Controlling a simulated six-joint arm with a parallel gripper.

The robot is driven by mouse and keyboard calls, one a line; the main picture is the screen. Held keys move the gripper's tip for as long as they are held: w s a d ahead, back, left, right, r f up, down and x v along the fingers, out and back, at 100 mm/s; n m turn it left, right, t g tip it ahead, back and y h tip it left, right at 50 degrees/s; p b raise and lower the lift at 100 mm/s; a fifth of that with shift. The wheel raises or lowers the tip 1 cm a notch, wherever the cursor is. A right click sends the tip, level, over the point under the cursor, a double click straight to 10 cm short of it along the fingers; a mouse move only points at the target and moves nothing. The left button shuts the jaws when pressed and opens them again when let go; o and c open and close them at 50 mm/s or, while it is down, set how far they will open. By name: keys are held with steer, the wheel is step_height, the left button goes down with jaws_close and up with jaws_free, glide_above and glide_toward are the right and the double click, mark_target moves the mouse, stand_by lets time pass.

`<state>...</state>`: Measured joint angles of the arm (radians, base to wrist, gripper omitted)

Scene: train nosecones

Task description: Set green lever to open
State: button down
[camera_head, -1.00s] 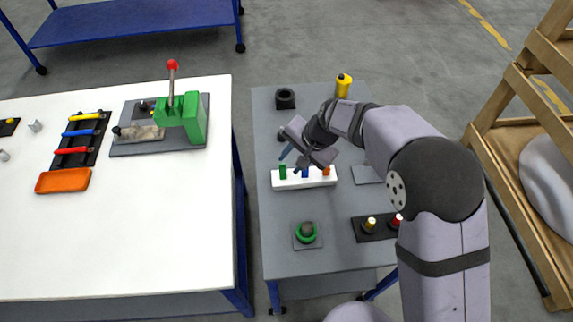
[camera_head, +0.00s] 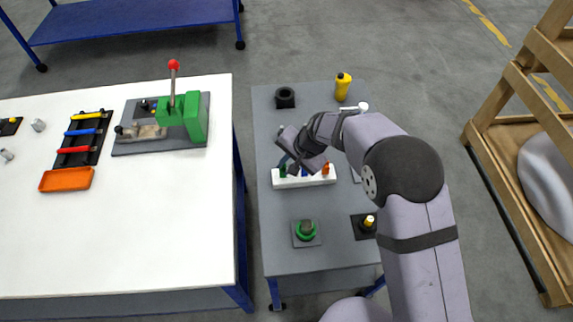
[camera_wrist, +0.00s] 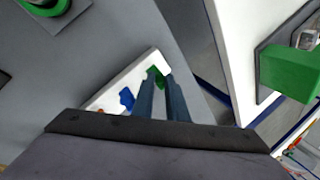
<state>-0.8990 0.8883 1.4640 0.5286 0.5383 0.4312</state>
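A white block (camera_head: 310,182) on the grey table carries a green lever (camera_head: 283,172), a blue lever (camera_head: 305,172) and an orange lever (camera_head: 326,169) in a row. My gripper (camera_head: 286,161) is at the green lever, at the block's left end. In the wrist view, the two fingers of my gripper (camera_wrist: 161,78) point at the green lever (camera_wrist: 155,72), with a narrow gap between them. Green shows between the fingertips; contact cannot be told. The blue lever (camera_wrist: 127,97) stands beside the fingers, and the white block (camera_wrist: 108,97) runs off to the lower left.
A green round part on a grey plate (camera_head: 306,240) lies nearer on the grey table (camera_head: 290,212). A black ring (camera_head: 285,97) and a yellow bottle (camera_head: 343,86) stand at its far side. The white table (camera_head: 140,230) with a green press (camera_head: 193,116) is to the left.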

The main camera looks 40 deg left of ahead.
steer(key=shift+f+b, duration=0.15)
steer(key=shift+b, duration=0.3)
steer(key=shift+s+f+y+b, duration=0.15)
steer(key=shift+y+b, duration=0.15)
steer(key=shift+b, duration=0.85)
steer(key=t+y+b, duration=0.1)
steer(key=b, duration=0.5)
steer(key=shift+s+d, duration=0.3)
steer(key=shift+d, duration=0.1)
steer(key=shift+t+b, duration=0.3)
steer(key=shift+b, duration=0.35)
steer(key=shift+s+d+y+b, duration=0.2)
steer(key=shift+y+b, duration=0.2)
steer(key=shift+b, duration=0.8)
steer(key=shift+r, duration=0.2)
steer(key=c, duration=1.8)
jaws_free()
steer(key=shift+d, duration=0.1)
